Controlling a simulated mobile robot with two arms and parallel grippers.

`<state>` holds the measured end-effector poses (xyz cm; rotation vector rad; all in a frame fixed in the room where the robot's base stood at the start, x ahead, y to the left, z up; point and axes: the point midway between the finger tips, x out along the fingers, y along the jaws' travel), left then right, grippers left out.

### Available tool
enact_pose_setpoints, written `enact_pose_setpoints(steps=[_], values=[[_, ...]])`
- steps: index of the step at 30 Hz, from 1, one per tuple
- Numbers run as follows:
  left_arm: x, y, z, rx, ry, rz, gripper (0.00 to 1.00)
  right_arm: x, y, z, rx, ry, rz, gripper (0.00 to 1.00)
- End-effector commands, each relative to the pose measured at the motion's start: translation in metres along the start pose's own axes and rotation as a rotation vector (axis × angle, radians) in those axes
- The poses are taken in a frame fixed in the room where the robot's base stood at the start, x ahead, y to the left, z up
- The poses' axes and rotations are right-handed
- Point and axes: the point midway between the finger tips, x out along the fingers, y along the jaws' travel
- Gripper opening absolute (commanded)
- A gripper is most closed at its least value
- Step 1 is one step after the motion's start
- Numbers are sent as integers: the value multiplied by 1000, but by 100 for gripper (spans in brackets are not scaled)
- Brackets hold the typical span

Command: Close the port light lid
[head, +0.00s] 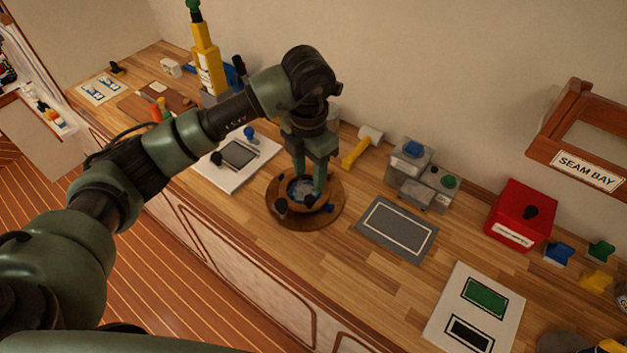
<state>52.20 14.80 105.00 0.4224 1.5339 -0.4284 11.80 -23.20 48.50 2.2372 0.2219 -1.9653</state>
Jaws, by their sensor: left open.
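The port light appears to be the round fitting on the wooden workbench (385,278), with a wide brown base (294,221), an orange-brown ring and a bluish, glassy centre (297,187). Small dark knobs sit around its ring. My left gripper (310,183) points down over the fitting with its fingers apart, their tips at or just above the ring. I cannot tell whether they touch it. The fingers hide part of the ring, and I cannot make out the lid or its angle. My right gripper is not in view.
A yellow-handled mallet (361,149), grey device (410,168) and dark mat (396,227) lie to the right. Further right are a red box (520,214) and a white board (474,311). A white board (234,158) lies left. The bench in front of the fitting is clear.

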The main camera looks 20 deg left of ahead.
Motion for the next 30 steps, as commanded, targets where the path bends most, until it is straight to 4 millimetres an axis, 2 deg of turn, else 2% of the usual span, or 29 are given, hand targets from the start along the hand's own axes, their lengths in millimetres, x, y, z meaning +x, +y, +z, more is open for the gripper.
enact_pose_setpoints(steps=[6,9,13,18,23,27,28,30], values=[[34,-2,-2,0,5,-4,45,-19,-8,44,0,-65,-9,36],[49,-2,-1,1,3,-4,45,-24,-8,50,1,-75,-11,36],[61,-1,-1,1,2,-4,45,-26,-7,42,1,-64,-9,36],[67,-1,0,2,-1,-3,45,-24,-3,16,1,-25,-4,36],[67,-1,0,2,-1,-3,45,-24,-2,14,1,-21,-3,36],[66,-1,0,2,-1,-3,6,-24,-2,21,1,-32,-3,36],[66,-1,0,2,-1,-3,0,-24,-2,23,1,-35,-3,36],[66,-1,0,2,-1,-3,0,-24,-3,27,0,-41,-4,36]])
